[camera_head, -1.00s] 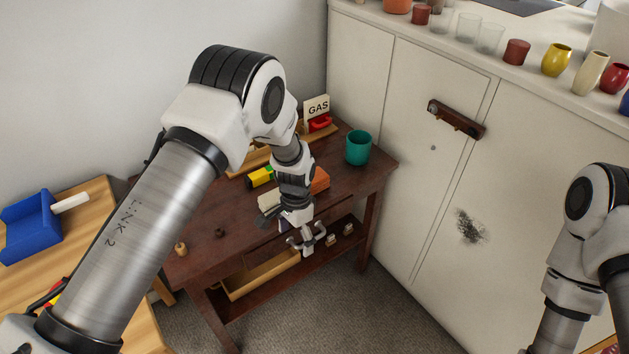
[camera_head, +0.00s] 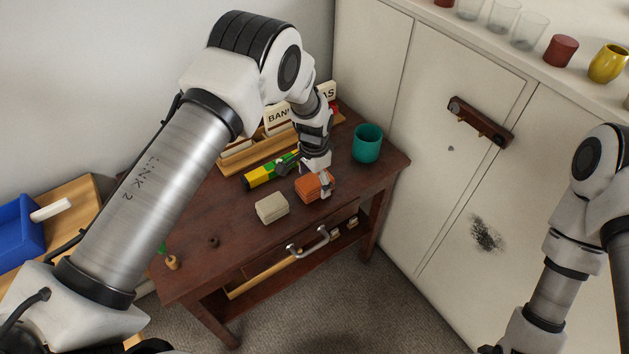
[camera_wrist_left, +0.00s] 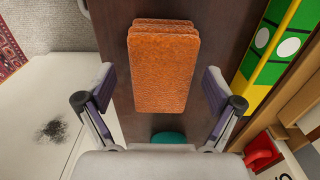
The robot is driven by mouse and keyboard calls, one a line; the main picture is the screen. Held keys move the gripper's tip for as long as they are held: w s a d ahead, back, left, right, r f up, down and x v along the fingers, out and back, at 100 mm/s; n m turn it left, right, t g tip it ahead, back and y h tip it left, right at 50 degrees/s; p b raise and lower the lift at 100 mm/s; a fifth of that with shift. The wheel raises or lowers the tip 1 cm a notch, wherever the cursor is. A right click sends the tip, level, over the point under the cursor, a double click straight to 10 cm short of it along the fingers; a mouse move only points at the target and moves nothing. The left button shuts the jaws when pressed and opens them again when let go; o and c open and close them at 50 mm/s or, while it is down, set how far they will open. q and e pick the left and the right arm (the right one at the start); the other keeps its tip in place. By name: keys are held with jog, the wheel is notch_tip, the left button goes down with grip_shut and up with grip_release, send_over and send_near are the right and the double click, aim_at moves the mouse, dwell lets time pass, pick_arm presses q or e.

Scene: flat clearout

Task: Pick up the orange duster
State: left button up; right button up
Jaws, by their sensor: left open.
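The orange duster (camera_head: 312,187) lies on the dark wooden table (camera_head: 237,222), beside a beige block. In the left wrist view the duster (camera_wrist_left: 163,68) is a layered, textured orange block in the upper middle, between the two fingers. My left gripper (camera_wrist_left: 160,92) is open, with a gap between each finger and the duster's sides. In the head view my left gripper (camera_head: 318,178) is over the duster and partly hides it. My right arm shows at the right edge of the head view; its gripper is out of frame.
A wooden rack with signs is behind. The white cabinet (camera_head: 440,180) borders the table's right side. The table's front left is mostly clear.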

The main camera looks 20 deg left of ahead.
pick_arm(q)
jog(key=shift+w+f, duration=0.25)
jog(key=shift+f, duration=0.55)
jog(key=shift+s+r, duration=0.2)
jog(key=shift+c, duration=1.4)
jog(key=c, duration=1)
jog(key=shift+o, duration=0.2)
